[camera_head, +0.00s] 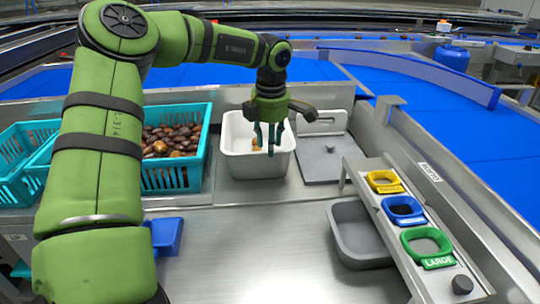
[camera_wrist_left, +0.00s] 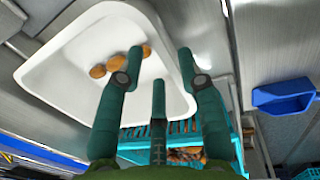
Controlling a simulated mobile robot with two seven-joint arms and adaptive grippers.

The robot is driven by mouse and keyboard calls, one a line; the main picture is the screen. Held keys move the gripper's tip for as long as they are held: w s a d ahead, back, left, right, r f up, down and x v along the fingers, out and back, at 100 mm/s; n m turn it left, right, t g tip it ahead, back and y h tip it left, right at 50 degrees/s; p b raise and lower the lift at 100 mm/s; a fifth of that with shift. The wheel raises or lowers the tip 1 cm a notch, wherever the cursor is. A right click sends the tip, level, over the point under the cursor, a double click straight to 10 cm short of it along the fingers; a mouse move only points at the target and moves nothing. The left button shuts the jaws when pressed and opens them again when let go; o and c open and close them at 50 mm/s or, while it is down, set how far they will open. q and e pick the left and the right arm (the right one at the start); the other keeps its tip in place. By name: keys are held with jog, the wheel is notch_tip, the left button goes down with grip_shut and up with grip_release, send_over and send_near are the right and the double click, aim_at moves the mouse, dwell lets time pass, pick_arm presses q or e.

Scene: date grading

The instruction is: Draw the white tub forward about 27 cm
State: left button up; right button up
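The white tub (camera_head: 240,168) stands on the steel bench at the back centre, upright, with a few brown dates (camera_wrist_left: 98,71) inside. In the left wrist view the tub (camera_wrist_left: 70,92) fills the upper left. My left gripper (camera_head: 271,138) points down at the tub, its fingers spread apart with nothing seen between them. In the wrist view its fingers (camera_wrist_left: 160,65) overlap the tub's interior and one side rim; whether they touch the wall I cannot tell. My right gripper is out of view.
A teal crate of dates (camera_head: 175,178) stands left of the tub. A grey platform scale (camera_head: 325,168) is at its right. A grey bin (camera_head: 346,237) and the sizing rings (camera_head: 403,210) are front right. The bench in front of the tub is clear.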

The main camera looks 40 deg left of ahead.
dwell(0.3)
pick_arm(q)
send_over(269, 177)
jog(key=shift+d+f, duration=0.1)
jog(key=shift+f, duration=3.5)
grip_shut()
